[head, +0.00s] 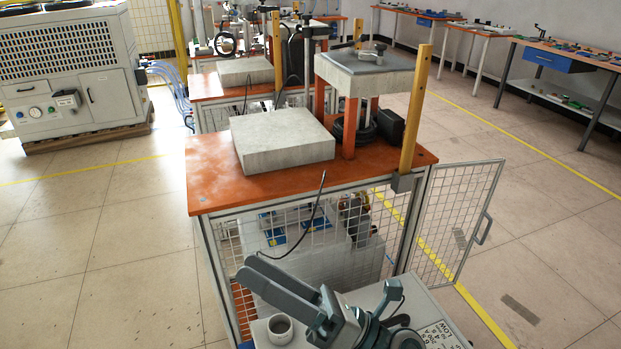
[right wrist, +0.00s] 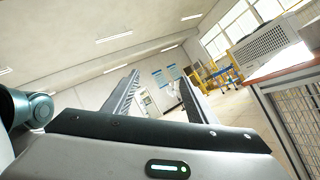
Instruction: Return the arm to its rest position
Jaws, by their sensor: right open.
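My right gripper (head: 250,265) shows at the bottom of the head view, in front of the orange-topped workstation (head: 215,184). Its two dark fingers point to the left and slightly up. In the right wrist view the right gripper (right wrist: 160,79) is open, with a clear gap between its fingers and nothing held. My right arm folds in from the bottom edge of the head view. My left arm and left gripper are not in view.
A grey block (head: 285,140) and a press-like fixture (head: 365,72) stand on the workstation. Its mesh door (head: 460,220) hangs open at the right. A large cooling unit (head: 70,75) stands at the back left. Open tiled floor lies left and right.

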